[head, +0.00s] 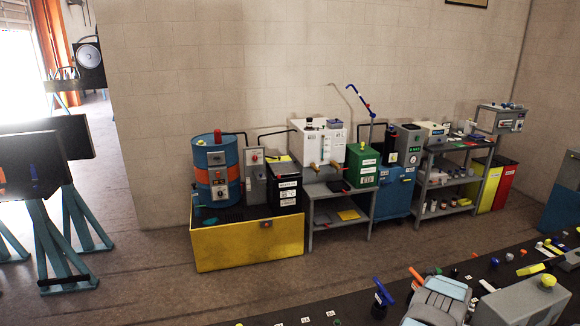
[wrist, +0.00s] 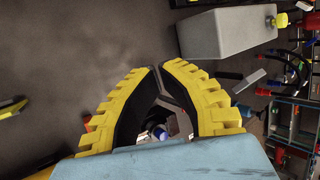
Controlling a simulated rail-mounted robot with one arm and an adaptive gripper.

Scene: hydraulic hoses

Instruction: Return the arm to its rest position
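My gripper (wrist: 157,70) shows in the wrist view as two yellow, toothed fingers with black inner sides. Their tips meet, and no object is held between them. Through the gap behind the tips, small blurred items show below. A light blue part fills the bottom of the wrist view. In the head view, a grey and light blue shape stands at the lower right, beside the grey box; the fingers cannot be made out there.
A grey box (head: 520,303) with a yellow knob stands on the dark bench at lower right; it also shows in the wrist view (wrist: 225,33). Small coloured fittings lie around it. A blue drum (head: 216,170), a yellow bin (head: 250,246) and shelves (head: 450,180) line the wall.

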